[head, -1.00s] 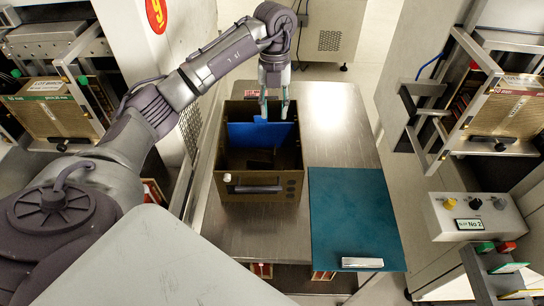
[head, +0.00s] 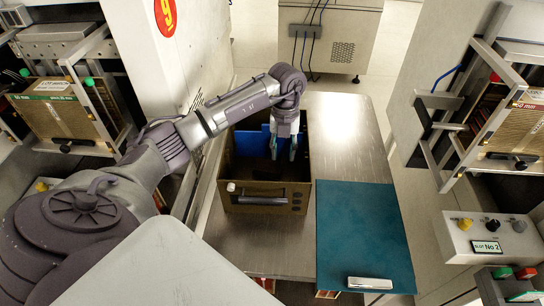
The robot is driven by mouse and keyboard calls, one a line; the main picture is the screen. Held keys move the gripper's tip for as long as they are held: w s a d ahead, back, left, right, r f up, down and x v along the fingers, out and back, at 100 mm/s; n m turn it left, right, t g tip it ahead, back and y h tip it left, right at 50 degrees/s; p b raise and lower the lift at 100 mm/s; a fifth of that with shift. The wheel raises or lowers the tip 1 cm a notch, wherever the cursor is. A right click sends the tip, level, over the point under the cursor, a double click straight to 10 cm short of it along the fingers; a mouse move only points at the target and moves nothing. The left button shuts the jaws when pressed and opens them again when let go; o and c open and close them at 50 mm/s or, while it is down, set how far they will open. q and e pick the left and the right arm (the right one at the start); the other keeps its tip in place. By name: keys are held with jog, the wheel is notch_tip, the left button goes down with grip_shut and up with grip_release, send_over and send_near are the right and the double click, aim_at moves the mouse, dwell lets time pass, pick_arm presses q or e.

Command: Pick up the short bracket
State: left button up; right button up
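A short silver metal bar (head: 370,283), which may be the short bracket, lies on the near edge of the teal mat (head: 363,230). My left gripper (head: 283,158) points down over the right part of the open brown box (head: 300,186), well apart from the bar. Its two light fingers are spread, and I see nothing held between them. The fingertips appear to be below the box's far rim. A blue panel (head: 250,142) stands inside the box, partly hidden behind the gripper. The dark box floor is hard to make out. My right gripper is not in view.
The box and mat stand on a steel table (head: 345,130), clear at the far right. A control box (head: 487,232) labelled No 2 stands at the right. Slotted racks (head: 65,115) flank both sides. A grey cabinet (head: 330,35) stands at the back.

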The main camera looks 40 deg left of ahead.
aim_at(269, 164)
pick_arm(q)
notch_tip(269, 164, down, 4)
jog(key=shift+s+r, duration=0.15)
grip_shut()
